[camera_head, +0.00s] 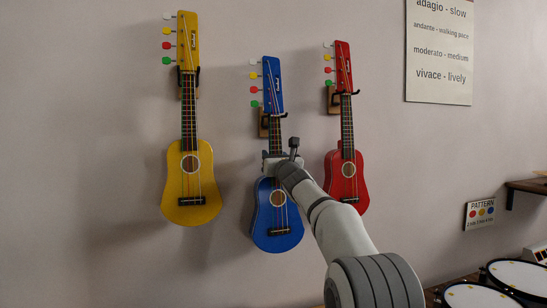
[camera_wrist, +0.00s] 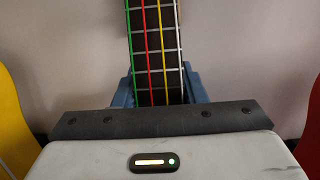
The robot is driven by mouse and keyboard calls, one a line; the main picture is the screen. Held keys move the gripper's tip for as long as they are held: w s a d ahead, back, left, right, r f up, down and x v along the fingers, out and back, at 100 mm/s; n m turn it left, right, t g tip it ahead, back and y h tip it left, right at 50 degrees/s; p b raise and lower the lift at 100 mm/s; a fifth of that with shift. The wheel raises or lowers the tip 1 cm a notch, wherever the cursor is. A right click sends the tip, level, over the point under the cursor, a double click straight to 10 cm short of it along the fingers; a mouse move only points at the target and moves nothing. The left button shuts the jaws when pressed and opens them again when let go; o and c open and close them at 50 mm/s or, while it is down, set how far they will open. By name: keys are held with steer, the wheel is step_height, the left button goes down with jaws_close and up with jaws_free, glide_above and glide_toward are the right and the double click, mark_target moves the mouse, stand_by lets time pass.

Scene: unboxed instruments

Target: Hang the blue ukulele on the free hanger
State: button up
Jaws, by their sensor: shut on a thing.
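The blue ukulele (camera_head: 275,213) is upright against the wall between the yellow and red ukuleles. My gripper (camera_head: 281,156) is shut on its neck, just above the body. In the wrist view, the dark fretboard with coloured strings (camera_wrist: 155,45) runs up between the blue-grey fingers of my gripper (camera_wrist: 157,88). The middle hanger (camera_head: 264,122) shows at the blue ukulele's neck, just below its blue headstock. I cannot tell whether the neck rests in the prongs or is just in front of them.
The yellow ukulele (camera_head: 190,178) hangs on the left and the red ukulele (camera_head: 346,177) hangs close on the right. A tempo sign (camera_head: 439,50) is on the wall at upper right. Drums (camera_head: 515,274) and a small shelf (camera_head: 528,187) are at lower right.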

steer(key=shift+f+b, duration=0.1)
steer(key=shift+b, duration=0.2)
stand_by(0.4)
steer(key=o, duration=1)
steer(key=shift+c, duration=0.2)
steer(key=shift+o, duration=0.6)
steer(key=shift+f, duration=0.15)
steer(key=b+v, duration=0.4)
steer(key=v, duration=0.4)
